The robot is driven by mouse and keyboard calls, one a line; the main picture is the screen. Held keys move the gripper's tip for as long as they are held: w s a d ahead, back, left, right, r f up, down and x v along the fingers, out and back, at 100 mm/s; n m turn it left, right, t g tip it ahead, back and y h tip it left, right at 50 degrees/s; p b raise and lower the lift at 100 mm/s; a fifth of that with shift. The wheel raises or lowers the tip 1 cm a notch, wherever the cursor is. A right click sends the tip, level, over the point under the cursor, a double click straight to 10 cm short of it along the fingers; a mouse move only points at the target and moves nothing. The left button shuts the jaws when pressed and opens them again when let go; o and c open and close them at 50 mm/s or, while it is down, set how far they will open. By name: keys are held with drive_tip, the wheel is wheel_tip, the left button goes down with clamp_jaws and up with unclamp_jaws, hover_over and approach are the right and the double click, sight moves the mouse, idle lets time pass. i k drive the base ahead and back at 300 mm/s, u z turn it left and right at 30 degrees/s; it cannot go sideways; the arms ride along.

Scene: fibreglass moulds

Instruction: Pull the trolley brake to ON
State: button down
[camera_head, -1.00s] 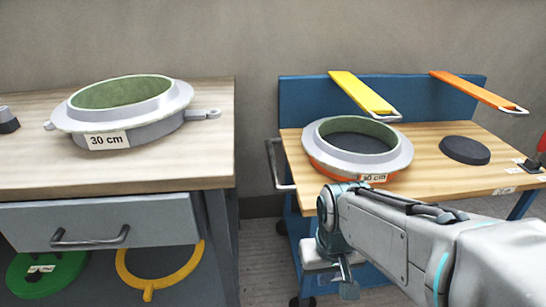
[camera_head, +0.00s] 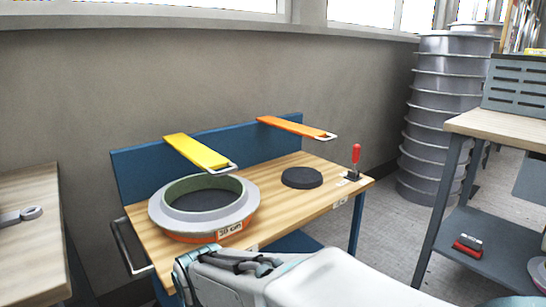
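The trolley (camera_head: 290,205) has a wooden top and a blue back panel, and stands against the wall. A red-handled lever (camera_head: 356,155) stands upright on a dark base at the trolley top's right end. Small white labels (camera_head: 342,183) lie beside it, too small to read. I cannot tell from its markings whether this lever is the brake or which position is ON. My arm crosses the bottom of the view in front of the trolley.
A grey ring mould (camera_head: 205,228) on an orange base sits at the trolley's left, with a black disc (camera_head: 301,178) to its right. Yellow (camera_head: 197,152) and orange (camera_head: 292,126) straps overhang. A workbench (camera_head: 500,128) and stacked moulds (camera_head: 436,110) stand right. Floor between is clear.

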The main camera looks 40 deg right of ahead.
sight(356, 148)
drive_tip(key=z, duration=1.8)
